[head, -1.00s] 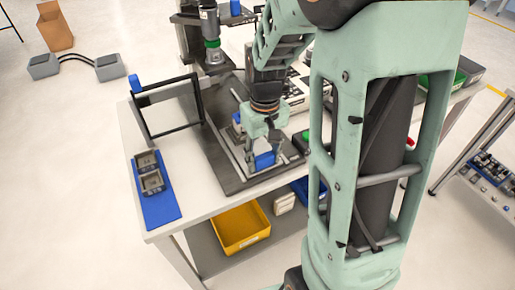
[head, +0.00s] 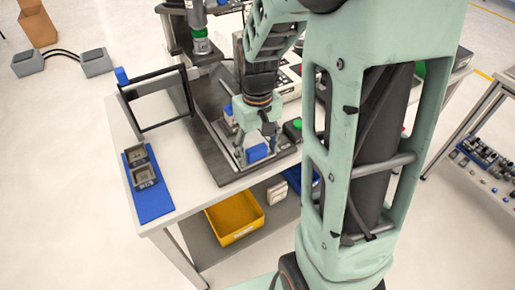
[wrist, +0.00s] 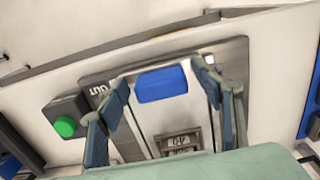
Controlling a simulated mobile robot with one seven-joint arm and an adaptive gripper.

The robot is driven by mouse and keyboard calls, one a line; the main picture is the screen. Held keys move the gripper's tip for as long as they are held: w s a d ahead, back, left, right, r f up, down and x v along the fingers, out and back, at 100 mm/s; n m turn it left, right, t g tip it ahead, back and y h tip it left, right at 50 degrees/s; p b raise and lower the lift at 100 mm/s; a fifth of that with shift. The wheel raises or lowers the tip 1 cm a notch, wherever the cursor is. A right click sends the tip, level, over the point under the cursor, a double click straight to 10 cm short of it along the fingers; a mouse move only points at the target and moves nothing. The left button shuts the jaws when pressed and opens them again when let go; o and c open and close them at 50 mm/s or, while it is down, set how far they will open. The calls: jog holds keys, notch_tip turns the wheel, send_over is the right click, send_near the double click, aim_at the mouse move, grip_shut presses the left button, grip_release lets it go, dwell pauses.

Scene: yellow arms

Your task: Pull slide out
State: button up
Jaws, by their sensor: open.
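The slide (wrist: 150,110) is a light metal plate with a blue handle block (wrist: 162,84) at its end, in a grey metal frame marked "OUT". In the head view the blue handle (head: 257,153) lies near the front of the dark base on the table. My gripper (wrist: 160,80) is open, with one finger on each side of the handle and visible gaps between. In the head view my gripper (head: 255,138) is right above and around the handle; its fingertips are partly hidden. A small grey part with numerals (wrist: 178,142) sits further along the slide.
A green button box (wrist: 65,126) is beside the frame. A black-framed panel (head: 155,98) and a blue mat (head: 153,204) with two grey parts are at the table's left. A yellow bin (head: 235,218) is on the lower shelf. A press column (head: 196,30) stands behind.

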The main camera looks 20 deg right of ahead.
notch_tip(320, 180, up, 12)
dwell(0.5)
